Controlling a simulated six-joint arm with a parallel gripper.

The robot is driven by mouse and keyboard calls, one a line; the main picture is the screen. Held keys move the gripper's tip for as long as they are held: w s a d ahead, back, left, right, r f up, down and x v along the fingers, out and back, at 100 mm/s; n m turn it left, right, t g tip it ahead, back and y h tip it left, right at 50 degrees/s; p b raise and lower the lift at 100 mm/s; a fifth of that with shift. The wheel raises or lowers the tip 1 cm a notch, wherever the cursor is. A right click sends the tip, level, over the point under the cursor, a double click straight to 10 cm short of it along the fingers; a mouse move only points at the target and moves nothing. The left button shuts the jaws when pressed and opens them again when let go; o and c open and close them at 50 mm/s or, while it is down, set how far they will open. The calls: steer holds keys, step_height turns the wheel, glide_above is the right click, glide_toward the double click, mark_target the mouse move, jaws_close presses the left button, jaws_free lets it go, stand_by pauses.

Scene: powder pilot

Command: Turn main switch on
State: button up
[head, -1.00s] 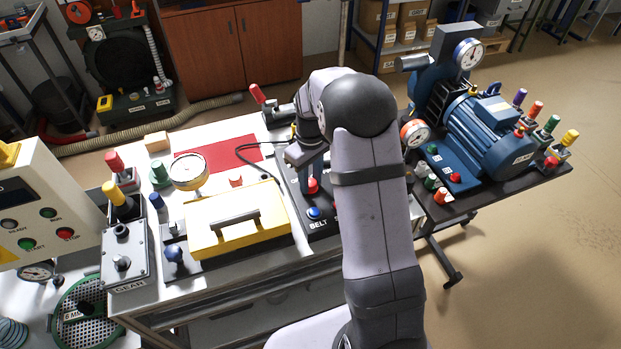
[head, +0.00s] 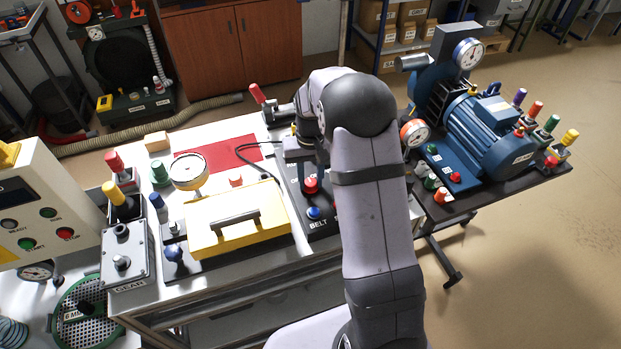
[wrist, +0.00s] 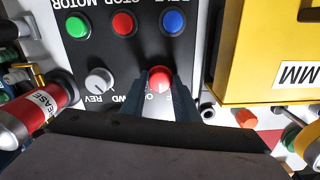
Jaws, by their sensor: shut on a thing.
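The red switch knob (wrist: 159,79) sits on the dark control panel (wrist: 125,55), on the yellow case's side of it. Lettering beside the knob is partly covered by my fingers. The knob also shows in the head view (head: 311,186), behind the blue button. My gripper (wrist: 160,92) is shut on the red knob, a finger on either side. In the head view my gripper (head: 299,168) comes down over the panel (head: 318,225) from above, and my arm hides the panel's right part.
Green (wrist: 77,27), red (wrist: 122,23) and blue (wrist: 173,22) buttons and a grey REV selector (wrist: 99,80) share the panel. A black cable (head: 255,160) lies behind the case.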

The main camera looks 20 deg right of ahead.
mark_target(311, 182)
steer(key=m, duration=0.3)
steer(key=shift+w+m, duration=0.1)
steer(key=shift+m, duration=2)
steer(key=shift+r, duration=0.1)
steer(key=o, duration=1)
steer(key=shift+r+b, duration=1.15)
steer(key=shift+r, duration=2.5)
